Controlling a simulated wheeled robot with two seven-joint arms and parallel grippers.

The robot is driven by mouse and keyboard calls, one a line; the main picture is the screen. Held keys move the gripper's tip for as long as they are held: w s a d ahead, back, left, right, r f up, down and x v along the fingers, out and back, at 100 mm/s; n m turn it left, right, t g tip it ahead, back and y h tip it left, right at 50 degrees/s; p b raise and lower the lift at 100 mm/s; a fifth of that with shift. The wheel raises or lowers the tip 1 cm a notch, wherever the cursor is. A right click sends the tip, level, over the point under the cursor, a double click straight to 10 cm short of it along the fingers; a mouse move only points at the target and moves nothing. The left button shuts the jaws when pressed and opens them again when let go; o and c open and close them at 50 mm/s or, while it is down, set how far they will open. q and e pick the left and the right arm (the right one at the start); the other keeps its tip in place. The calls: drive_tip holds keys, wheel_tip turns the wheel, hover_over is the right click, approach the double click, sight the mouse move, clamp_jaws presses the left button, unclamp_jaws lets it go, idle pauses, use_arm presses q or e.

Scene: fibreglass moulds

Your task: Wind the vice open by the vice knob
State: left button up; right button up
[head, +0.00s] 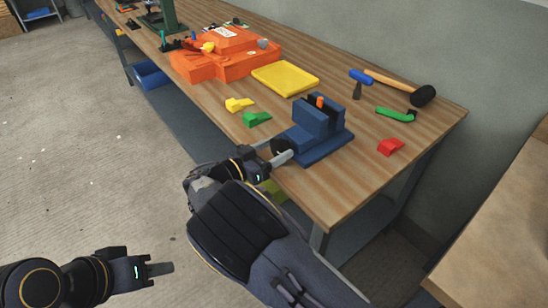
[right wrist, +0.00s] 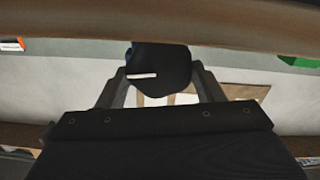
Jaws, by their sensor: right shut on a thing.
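The blue vice (head: 318,125) stands on the wooden bench near its front edge, with a small orange piece (head: 320,101) between its jaws. Its dark round vice knob (head: 278,146) faces the front edge. My right gripper (head: 282,158) is shut on the knob, and its fingers partly hide it. In the right wrist view the black knob (right wrist: 158,66), with a white mark on it, sits between the fingers. My left gripper (head: 160,268) hangs low over the floor, away from the bench. It is seen side-on, so its opening does not show.
On the bench (head: 340,185) lie a yellow tray (head: 285,78), orange moulds (head: 225,55), a blue-headed hammer (head: 360,80), a black mallet (head: 422,96), a green tool (head: 395,114) and a red block (head: 390,146). Yellow (head: 238,104) and green (head: 256,119) blocks sit left of the vice.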

drive_tip(key=shift+f+n+b, duration=0.1)
drive_tip(key=shift+n+b, duration=0.8)
drive_tip(key=shift+n, duration=0.6)
drive_tip(key=o, duration=1)
drive_tip(key=shift+w, duration=0.1)
drive_tip(key=shift+a, duration=0.15)
drive_tip(key=v, duration=0.7)
drive_tip(key=shift+s+a+b, duration=0.25)
drive_tip(key=shift+s+b, duration=0.05)
drive_tip(key=shift+b, duration=0.05)
